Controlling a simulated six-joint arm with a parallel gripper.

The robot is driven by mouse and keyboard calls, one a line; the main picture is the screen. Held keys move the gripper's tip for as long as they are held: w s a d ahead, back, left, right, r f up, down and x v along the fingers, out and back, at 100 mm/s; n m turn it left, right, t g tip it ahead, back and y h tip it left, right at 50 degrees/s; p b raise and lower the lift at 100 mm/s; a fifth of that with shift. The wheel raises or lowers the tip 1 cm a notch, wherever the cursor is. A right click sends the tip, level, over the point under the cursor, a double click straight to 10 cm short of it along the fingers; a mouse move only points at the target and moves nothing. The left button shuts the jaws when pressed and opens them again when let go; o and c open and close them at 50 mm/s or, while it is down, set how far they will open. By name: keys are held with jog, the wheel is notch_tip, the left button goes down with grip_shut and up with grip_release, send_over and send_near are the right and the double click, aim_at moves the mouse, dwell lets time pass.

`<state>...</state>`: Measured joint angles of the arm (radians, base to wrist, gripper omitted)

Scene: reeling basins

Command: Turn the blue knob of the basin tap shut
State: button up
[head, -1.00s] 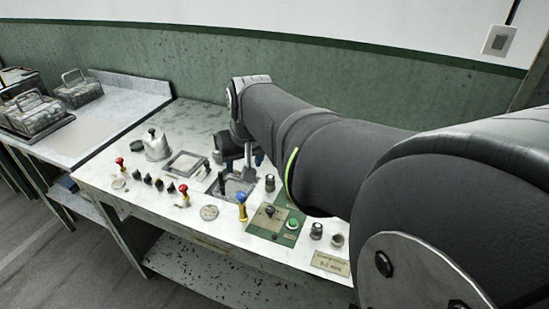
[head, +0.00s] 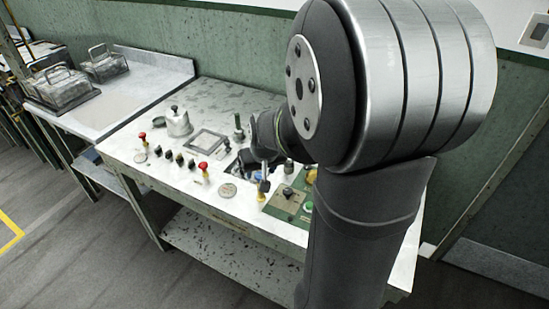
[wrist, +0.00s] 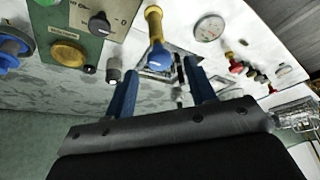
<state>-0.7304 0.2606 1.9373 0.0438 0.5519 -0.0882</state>
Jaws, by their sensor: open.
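The blue knob (wrist: 160,57) sits on a yellow tap (wrist: 153,22) in the wrist view, with a pale mark on its face. My gripper (wrist: 160,70) is open, its two blue fingers pointing at the tap. The knob shows between the fingertips, one finger to each side, and I see no clear contact. In the head view my gripper (head: 264,178) is at the tap and covers most of the knob. The yellow tap body (head: 262,198) shows just below it.
A green panel (head: 285,203) with a dark selector (wrist: 99,24) is beside the tap. A round gauge (head: 228,190) and red-knobbed taps (head: 203,168) are on the other side. A kettle (head: 178,122) stands farther back on the white bench.

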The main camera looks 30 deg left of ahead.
jog(key=shift+x, duration=1.1)
jog(key=shift+c, duration=0.2)
jog(key=c, duration=0.9)
jog(key=shift+c, duration=0.2)
